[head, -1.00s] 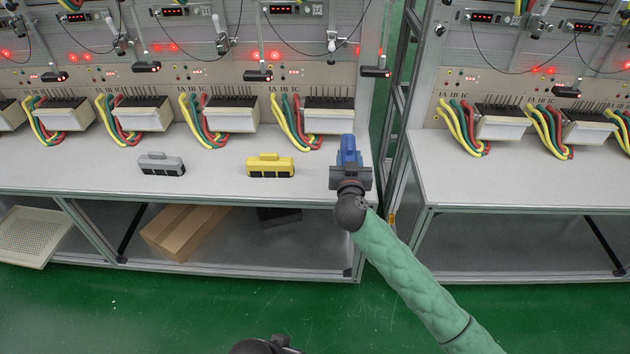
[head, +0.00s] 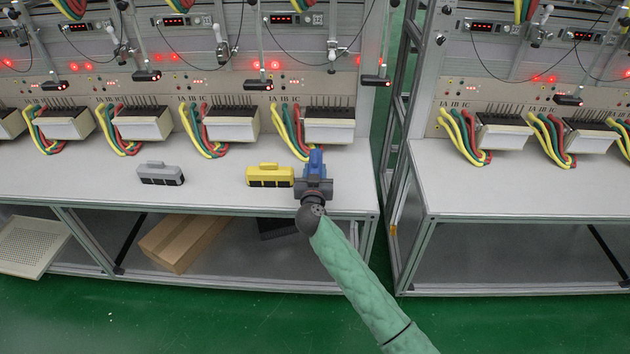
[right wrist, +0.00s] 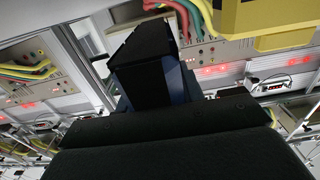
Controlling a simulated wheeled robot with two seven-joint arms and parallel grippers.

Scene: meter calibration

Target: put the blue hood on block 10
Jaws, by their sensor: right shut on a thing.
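My right gripper (head: 314,189) is shut on the blue hood (head: 316,160) and holds it near the front right of the left bench, just right of the yellow hood (head: 269,176). In the right wrist view the blue hood (right wrist: 150,72) shows mostly its dark side beyond my dark gripper jaws (right wrist: 165,122). The yellow hood shows at the upper right there (right wrist: 280,18). White terminal blocks with colored wires line the panel; the nearest block (head: 330,131) is just behind the blue hood. No block numbers are readable, so I cannot tell which is block 10. My left gripper is out of view.
A grey hood (head: 160,174) sits left of the yellow one. More blocks (head: 232,130) stand along the panel, and others (head: 504,138) on the right bench (head: 520,190). Black meter probes (head: 376,81) jut out above the blocks. A gap separates the benches.

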